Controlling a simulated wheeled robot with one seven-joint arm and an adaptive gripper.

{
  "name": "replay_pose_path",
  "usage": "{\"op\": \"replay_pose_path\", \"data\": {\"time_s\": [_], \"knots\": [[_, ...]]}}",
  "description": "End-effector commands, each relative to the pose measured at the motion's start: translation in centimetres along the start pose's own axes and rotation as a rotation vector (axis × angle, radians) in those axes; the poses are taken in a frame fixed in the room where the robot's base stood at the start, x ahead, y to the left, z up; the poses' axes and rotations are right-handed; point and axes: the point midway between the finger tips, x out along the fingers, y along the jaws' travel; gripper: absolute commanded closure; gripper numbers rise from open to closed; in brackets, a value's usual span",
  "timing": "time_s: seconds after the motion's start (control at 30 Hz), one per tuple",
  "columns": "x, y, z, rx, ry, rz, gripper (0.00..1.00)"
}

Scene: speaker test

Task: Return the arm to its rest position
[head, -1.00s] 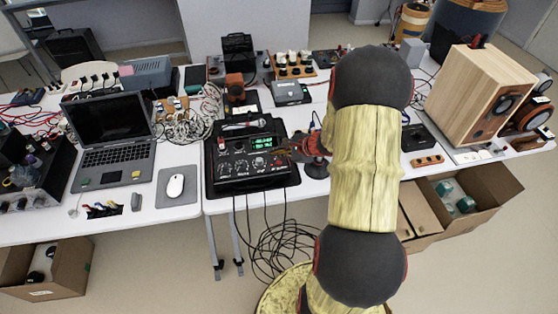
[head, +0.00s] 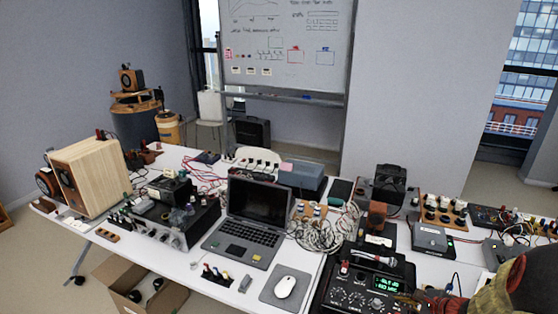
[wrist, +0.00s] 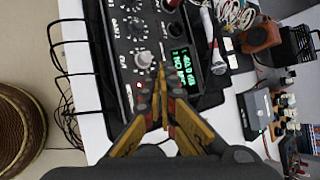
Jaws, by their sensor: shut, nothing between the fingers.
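My gripper (wrist: 160,92) is shut and empty in the wrist view, its yellow and dark fingers drawn together. It is over the front of a black instrument (wrist: 120,15) with knobs and a green-lit display. In the head view only part of my arm (head: 530,285) shows, at the lower right corner. The same instrument stands near it, and its display (head: 383,283) faces up. A microphone-like object lies on the instrument's top in the wrist view (wrist: 212,38). I cannot tell whether the fingertips touch the instrument.
The white table (head: 215,279) is crowded: a laptop (head: 257,205), a mouse (head: 285,287), tangled cables (head: 318,232), a grey box (head: 432,238) and a wooden speaker (head: 92,178). Black cables hang past the table edge in the wrist view (wrist: 72,95). A whiteboard (head: 283,45) stands behind.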

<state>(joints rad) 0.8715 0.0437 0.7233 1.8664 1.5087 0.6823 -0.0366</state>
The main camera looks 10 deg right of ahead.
Motion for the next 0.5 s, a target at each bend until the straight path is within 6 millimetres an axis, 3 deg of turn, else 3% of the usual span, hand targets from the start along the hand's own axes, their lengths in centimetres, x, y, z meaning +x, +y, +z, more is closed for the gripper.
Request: {"op": "replay_pose_path", "data": {"time_s": [0.17, 0.37, 0.5], "knots": [[-0.9, 5.4, 1.6, -0.137, -0.051, 0.154, 1.00], [-6.7, 10.3, 7.9, -0.549, -0.118, 0.375, 1.00], [-11.7, 13.2, 12.7, -0.920, -0.136, 0.523, 1.00]]}}
